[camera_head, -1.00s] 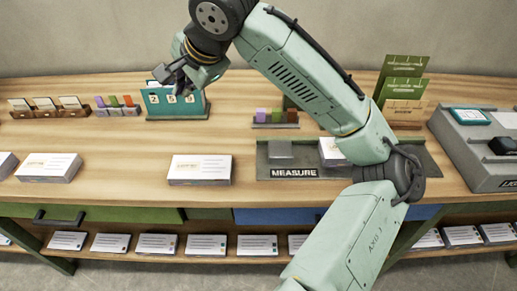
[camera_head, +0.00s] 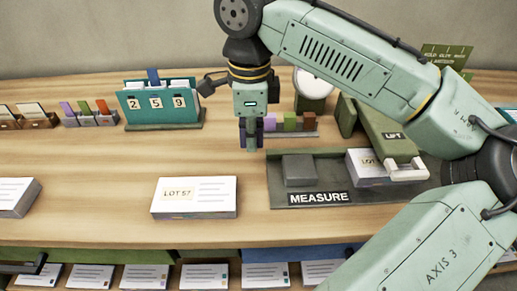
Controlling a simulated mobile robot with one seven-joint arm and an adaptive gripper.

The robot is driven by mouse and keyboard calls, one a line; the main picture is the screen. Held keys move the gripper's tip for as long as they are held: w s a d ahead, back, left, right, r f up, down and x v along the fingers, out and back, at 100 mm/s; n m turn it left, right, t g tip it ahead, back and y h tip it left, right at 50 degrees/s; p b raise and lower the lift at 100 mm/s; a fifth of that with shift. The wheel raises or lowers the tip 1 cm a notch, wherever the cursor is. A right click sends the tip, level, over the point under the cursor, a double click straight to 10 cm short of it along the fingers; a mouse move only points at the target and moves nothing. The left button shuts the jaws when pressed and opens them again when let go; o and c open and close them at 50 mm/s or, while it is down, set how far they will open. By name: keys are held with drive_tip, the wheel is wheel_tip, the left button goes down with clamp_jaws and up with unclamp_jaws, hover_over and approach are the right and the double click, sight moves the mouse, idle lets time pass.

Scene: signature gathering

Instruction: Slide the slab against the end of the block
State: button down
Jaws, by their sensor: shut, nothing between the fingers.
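A dark grey tray (camera_head: 330,155) marked MEASURE sits on the bench, right of centre. A small grey slab (camera_head: 298,170) lies at its left. A white paper block (camera_head: 363,170) with a LOT label lies at its right, with a gap between the two. A green piece marked LIFT with a pale handle overlaps the block's right part. My gripper (camera_head: 250,147) points down, shut and empty, over the bench just left of the tray's back left corner. It is apart from the slab, above and left of it in the picture.
A white LOT 57 block (camera_head: 194,197) lies left of the tray. A small rack of coloured pieces (camera_head: 290,124) stands behind the tray, close to my gripper. The bench is clear between the stand and the LOT 57 block.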

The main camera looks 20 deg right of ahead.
sight(310, 167)
wheel_tip(310, 167, down, 8)
drive_tip(key=shift+s+f+p, duration=0.15)
drive_tip(key=shift+f+p, duration=0.1)
drive_tip(key=shift+p, duration=0.1)
drive_tip(key=shift+s+d+p, duration=0.15)
drive_tip(key=shift+d+p, duration=0.1)
drive_tip(key=shift+d, duration=0.4)
drive_tip(key=shift+s+d+p, duration=0.15)
drive_tip(key=shift+d+p, duration=0.05)
drive_tip(key=shift+d, duration=0.4)
drive_tip(key=shift+s+d, duration=0.2)
drive_tip(key=shift+d, duration=0.45)
drive_tip(key=d, duration=0.2)
drive_tip(key=s+d+p, duration=0.1)
drive_tip(key=d, duration=0.2)
drive_tip(key=s+d+p, duration=0.1)
drive_tip(key=d, duration=0.2)
drive_tip(key=shift+s+d, duration=0.15)
drive_tip(key=shift+s, duration=0.05)
drive_tip(key=shift+w, duration=0.1)
